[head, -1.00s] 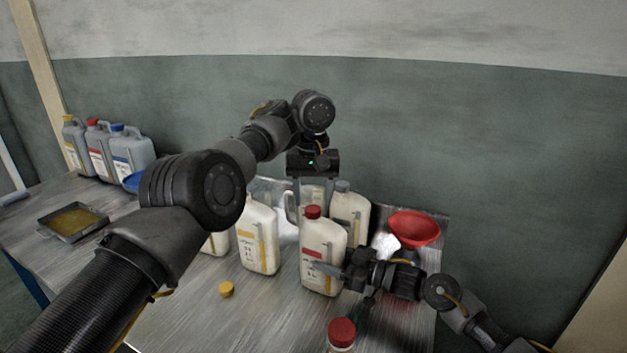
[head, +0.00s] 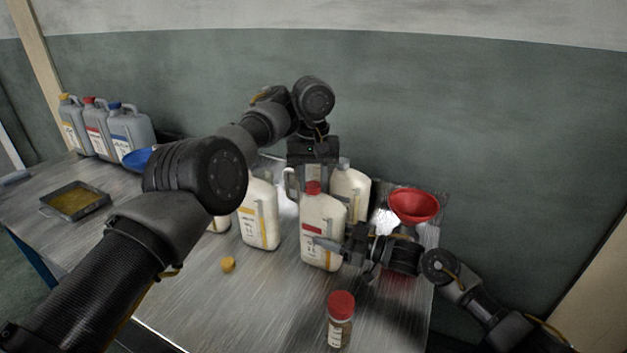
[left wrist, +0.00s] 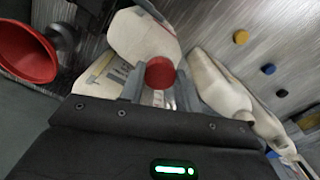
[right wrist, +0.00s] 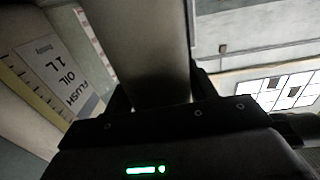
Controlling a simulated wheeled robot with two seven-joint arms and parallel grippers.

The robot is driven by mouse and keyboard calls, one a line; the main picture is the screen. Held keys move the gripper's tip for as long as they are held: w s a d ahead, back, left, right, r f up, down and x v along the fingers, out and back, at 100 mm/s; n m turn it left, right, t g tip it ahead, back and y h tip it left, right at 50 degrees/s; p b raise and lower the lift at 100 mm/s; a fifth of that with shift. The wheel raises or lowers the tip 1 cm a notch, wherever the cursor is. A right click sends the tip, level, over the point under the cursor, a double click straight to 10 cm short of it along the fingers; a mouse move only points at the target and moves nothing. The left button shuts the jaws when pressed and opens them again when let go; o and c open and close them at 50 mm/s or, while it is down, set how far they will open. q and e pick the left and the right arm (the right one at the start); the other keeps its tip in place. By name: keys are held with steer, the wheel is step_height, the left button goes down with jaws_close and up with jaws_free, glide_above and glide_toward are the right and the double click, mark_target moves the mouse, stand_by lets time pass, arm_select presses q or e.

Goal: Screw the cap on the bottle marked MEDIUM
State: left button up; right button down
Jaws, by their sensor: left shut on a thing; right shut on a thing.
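A cream bottle with a red label (head: 321,238) stands upright on the table; its label text is too small to read in the head view. A red cap (head: 313,187) sits at its mouth; whether it is threaded I cannot tell. My left gripper (left wrist: 159,88) points down from above, its fingers shut on both sides of the red cap (left wrist: 160,72). My right gripper (head: 335,243) comes from the right and is shut on the bottle's body. That body also fills the gap between the fingers in the right wrist view (right wrist: 150,45).
A small red-capped bottle (head: 340,322), a loose yellow cap (head: 228,264) and a red funnel (head: 414,205) are near. Front table is mostly clear.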

arm_select(q)
steer(key=m, duration=0.9)
steer(key=shift+m, duration=0.4)
steer(key=o, duration=1.1)
steer(key=shift+c, duration=0.2)
steer(key=shift+r, duration=2.25)
steer(key=shift+c, duration=0.2)
